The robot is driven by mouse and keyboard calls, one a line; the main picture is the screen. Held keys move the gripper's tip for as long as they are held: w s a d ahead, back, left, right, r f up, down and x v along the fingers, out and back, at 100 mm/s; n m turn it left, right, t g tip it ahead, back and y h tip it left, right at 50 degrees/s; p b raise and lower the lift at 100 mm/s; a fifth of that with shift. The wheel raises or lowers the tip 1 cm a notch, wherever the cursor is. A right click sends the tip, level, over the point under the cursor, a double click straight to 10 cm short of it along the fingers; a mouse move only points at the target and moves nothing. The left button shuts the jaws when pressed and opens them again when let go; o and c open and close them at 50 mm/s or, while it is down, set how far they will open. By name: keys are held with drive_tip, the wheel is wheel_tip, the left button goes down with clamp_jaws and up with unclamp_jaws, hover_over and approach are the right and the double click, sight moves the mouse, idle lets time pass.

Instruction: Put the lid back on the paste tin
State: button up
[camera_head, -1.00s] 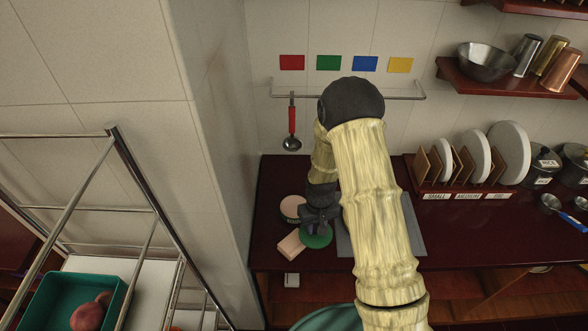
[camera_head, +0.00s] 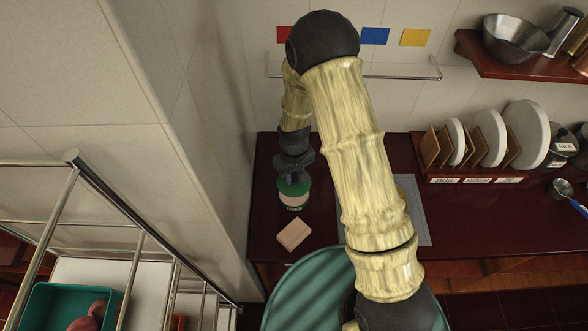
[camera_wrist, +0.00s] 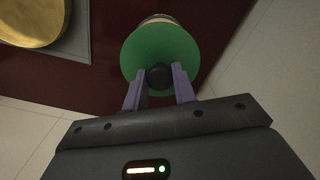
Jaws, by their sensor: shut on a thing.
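The paste tin (camera_head: 293,207) stands on the dark red counter near the left wall, with pale paste showing at its front. The green lid (camera_head: 296,184) is over the back part of the tin. I cannot tell whether it touches the rim. My gripper (camera_head: 291,174) is above the lid. In the wrist view my gripper (camera_wrist: 159,88) is shut on the black knob of the lid (camera_wrist: 147,48). The lid hides most of the tin (camera_wrist: 155,18), of which a bit shows past the lid's far edge.
A pale block (camera_head: 294,234) lies on the counter in front of the tin. The wall is close on the left. A grey mat (camera_head: 418,222) lies to the right, with a gold round thing (camera_wrist: 35,20) on it. A plate rack (camera_head: 470,172) stands further right.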

sight(294, 185)
drive_tip(key=shift+f, duration=0.1)
drive_tip(key=shift+f+b, duration=2.25)
drive_tip(key=shift+f, duration=0.85)
drive_tip(key=shift+f+b, duration=0.15)
drive_tip(key=shift+b, duration=0.15)
idle(0.4)
drive_tip(key=o, duration=1.5)
drive_tip(key=shift+r+p, duration=2.4)
drive_tip(key=shift+r, duration=1.15)
drive_tip(key=shift+s, duration=0.1)
